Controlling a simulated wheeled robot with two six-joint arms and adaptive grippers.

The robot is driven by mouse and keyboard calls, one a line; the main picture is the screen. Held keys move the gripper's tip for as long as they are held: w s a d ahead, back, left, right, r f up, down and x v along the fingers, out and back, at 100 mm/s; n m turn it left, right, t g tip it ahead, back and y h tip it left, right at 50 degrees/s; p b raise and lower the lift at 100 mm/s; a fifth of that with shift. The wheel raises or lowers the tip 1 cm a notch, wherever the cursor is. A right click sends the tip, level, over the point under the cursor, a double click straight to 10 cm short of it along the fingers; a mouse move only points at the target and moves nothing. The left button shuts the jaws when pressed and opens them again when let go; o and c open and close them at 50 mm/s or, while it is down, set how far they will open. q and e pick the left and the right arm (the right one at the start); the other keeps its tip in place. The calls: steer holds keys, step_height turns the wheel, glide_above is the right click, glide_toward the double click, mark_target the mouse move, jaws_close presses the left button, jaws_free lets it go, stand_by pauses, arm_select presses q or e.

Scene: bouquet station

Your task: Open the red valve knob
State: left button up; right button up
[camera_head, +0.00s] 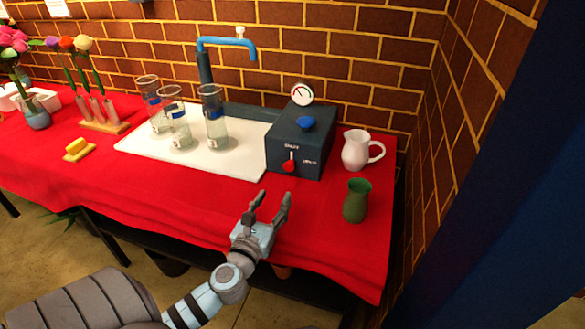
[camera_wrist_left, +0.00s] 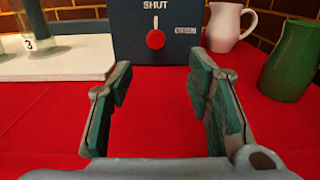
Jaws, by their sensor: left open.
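The red valve knob (camera_head: 289,166) is on the front face of a dark blue box (camera_head: 310,158). In the left wrist view the knob (camera_wrist_left: 156,39) is round, with a short light pointer upward toward the word SHUT; the word OPEN is to its right. My left gripper (camera_head: 271,195) is open and empty in front of the box, over the red cloth. In the left wrist view its two fingers (camera_wrist_left: 160,90) stand apart, with the knob beyond them, centred between them and not touched. My right gripper is not in view.
A white pitcher (camera_head: 357,150) and a green vase (camera_head: 356,203) stand right of the box. Several glass cylinders (camera_head: 215,125) stand on a white board (camera_head: 245,160) at left, under a blue tap (camera_head: 228,43). Red cloth (camera_wrist_left: 160,115) between gripper and box is clear.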

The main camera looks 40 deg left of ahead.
mark_target(288, 167)
arm_select(q)
steer(key=x, duration=0.4)
steer(key=shift+s+a+r, duration=0.1)
steer(key=shift+a+r, duration=0.1)
steer(key=shift+a, duration=0.15)
steer(key=x, duration=0.3)
steer(key=b+x, duration=0.1)
steer(key=x, duration=0.3)
steer(key=shift+w+a+f, duration=0.1)
steer(key=shift+w+f, duration=0.15)
steer(key=shift+w, duration=0.2)
steer(key=shift+r, duration=0.1)
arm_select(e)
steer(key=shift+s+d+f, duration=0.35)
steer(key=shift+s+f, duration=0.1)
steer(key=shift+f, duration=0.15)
arm_select(q)
steer(key=shift+c, duration=0.2)
